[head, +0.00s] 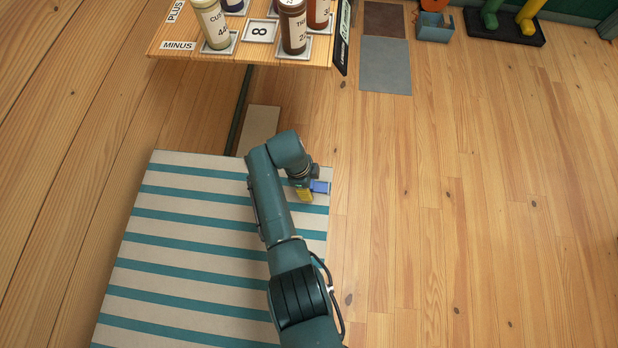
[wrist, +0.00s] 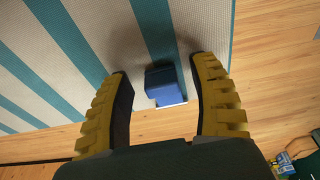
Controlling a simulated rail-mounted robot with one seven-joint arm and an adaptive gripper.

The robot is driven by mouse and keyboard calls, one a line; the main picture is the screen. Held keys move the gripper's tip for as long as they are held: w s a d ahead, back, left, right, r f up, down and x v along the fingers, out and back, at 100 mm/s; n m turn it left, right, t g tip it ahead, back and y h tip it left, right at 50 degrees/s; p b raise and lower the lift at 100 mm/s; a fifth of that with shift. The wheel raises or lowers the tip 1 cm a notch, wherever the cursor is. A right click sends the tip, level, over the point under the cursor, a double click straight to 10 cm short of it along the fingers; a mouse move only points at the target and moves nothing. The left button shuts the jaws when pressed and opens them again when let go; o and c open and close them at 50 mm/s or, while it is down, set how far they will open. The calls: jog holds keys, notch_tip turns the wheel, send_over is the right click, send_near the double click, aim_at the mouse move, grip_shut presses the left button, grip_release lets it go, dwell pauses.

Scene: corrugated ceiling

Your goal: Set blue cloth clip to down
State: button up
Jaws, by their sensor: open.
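The blue cloth clip (wrist: 165,84) sits at the edge of the striped cloth (wrist: 105,30) in the wrist view. It also shows in the head view (head: 320,187) at the cloth's right edge, right beside my gripper (head: 305,191). In the wrist view my gripper (wrist: 168,105) is open, with one yellow finger on each side of the clip. Gaps show between the clip and both fingers. I cannot tell from these frames whether the clip is up or down.
A wooden board (head: 165,40) with labelled bottles stands beyond the cloth's far edge. Brown and grey mats (head: 385,66) and a blue box (head: 434,30) lie on the floor farther off. The plank floor (head: 470,220) to the right is clear.

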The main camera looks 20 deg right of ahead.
jog(key=v, duration=1.1)
jog(key=shift+r, duration=0.3)
jog(key=shift+a, duration=0.1)
